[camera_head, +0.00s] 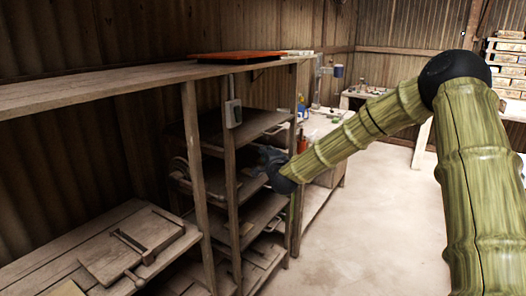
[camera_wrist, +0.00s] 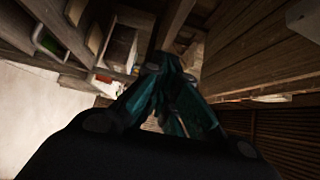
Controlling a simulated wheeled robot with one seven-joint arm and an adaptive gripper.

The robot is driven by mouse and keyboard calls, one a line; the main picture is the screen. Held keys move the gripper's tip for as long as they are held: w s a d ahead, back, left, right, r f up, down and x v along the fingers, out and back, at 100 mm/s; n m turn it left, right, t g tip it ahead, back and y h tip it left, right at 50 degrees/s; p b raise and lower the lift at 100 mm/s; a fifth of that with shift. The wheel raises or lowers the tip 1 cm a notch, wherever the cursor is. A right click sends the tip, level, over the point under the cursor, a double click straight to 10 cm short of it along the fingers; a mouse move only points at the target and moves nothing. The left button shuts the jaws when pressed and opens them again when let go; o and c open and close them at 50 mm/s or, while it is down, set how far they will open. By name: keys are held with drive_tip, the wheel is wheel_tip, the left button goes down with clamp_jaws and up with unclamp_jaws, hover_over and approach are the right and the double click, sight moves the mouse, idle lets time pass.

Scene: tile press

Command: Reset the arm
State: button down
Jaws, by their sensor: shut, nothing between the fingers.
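My arm, with green bamboo-like links, comes in from the right in the head view and reaches left toward the wooden shelves (camera_head: 189,150). My gripper (camera_head: 268,160) is small and dark there, in front of the middle shelves; whether it touches them I cannot tell. In the wrist view my gripper (camera_wrist: 170,75) shows as dark teal fingers, shut with nothing held. Wooden posts and boards lie close around it in that view.
A wooden board with a clamp-like tool (camera_head: 130,255) lies on the lower left shelf. An orange-red slab (camera_head: 238,55) lies on the top shelf. A grey switch box (camera_head: 233,113) is on a post. The pale floor (camera_head: 375,215) is clear.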

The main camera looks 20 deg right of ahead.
drive_tip(key=shift+s+b, duration=0.65)
drive_tip(key=shift+s, duration=2.55)
drive_tip(key=s+a+f+n+g+y, duration=0.1)
drive_tip(key=s+a+f+n+g, duration=0.15)
drive_tip(key=a+f, duration=0.45)
drive_tip(key=s+a+f+n+g+y, duration=0.1)
drive_tip(key=s+a+f+n+y, duration=0.2)
drive_tip(key=f, duration=0.9)
drive_tip(key=s+a+f+n+g, duration=0.3)
drive_tip(key=s+f, duration=0.4)
drive_tip(key=f, duration=0.2)
drive_tip(key=s+a+f+n+g, duration=0.2)
drive_tip(key=s+a+f+n, duration=0.1)
drive_tip(key=s+f, duration=0.55)
drive_tip(key=s+f+n+g, duration=0.2)
drive_tip(key=s+f, duration=0.3)
drive_tip(key=s, duration=0.6)
drive_tip(key=s+a+f+n+g, duration=0.1)
drive_tip(key=s+f+n+g, duration=0.2)
drive_tip(key=s, duration=0.9)
drive_tip(key=s+a+f+n+g, duration=0.1)
drive_tip(key=s+f+n+g, duration=0.2)
drive_tip(key=s+f, duration=0.4)
drive_tip(key=s+g, duration=0.1)
drive_tip(key=s, duration=0.4)
drive_tip(key=shift+s+a+f+h, duration=0.15)
drive_tip(key=shift+s+f+h, duration=0.1)
drive_tip(key=shift+f+h, duration=0.1)
